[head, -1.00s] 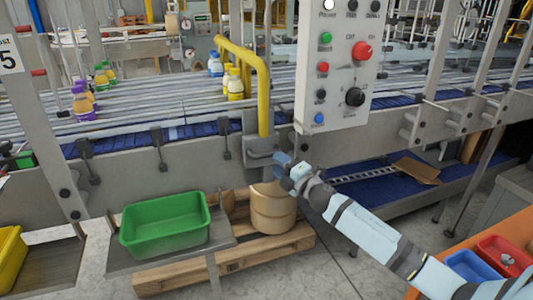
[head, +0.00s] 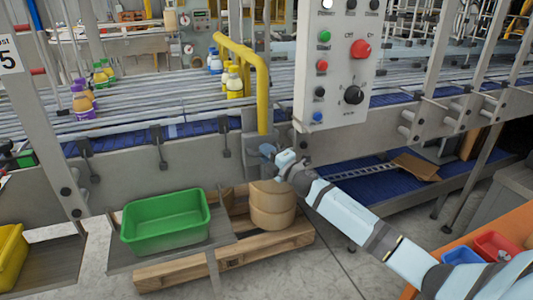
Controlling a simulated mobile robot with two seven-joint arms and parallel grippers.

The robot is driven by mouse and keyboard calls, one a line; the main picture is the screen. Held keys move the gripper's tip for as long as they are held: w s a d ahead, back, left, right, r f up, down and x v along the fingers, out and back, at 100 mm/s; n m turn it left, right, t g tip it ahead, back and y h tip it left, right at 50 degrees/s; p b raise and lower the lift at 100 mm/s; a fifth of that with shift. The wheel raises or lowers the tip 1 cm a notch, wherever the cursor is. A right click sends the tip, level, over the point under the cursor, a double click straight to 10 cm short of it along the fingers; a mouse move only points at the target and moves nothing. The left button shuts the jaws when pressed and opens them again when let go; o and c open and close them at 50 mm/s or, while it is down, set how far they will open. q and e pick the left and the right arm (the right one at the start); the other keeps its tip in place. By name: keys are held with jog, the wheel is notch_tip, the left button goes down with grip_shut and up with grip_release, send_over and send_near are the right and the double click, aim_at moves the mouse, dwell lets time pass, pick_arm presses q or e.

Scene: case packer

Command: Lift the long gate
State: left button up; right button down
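My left gripper is not in view.
A control panel (head: 338,25) with buttons hangs just right of the bar. Yellow-capped bottles (head: 234,84) stand on the conveyor behind it. Below are a green bin (head: 165,237) on a shelf, and a wooden pallet (head: 180,272) with round tan containers (head: 272,207).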

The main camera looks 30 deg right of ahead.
aim_at(267, 138)
jog(key=shift+r+p, duration=2.05)
jog(key=shift+r, duration=0.6)
jog(key=c, duration=1.1)
grip_release()
jog(key=shift+f, duration=0.15)
jog(key=shift+s+f, duration=0.1)
jog(key=shift+s+d+f, duration=0.1)
jog(key=shift+s+f, duration=0.05)
jog(key=shift+s, duration=0.15)
jog(key=b+v, duration=0.3)
jog(key=v, duration=1)
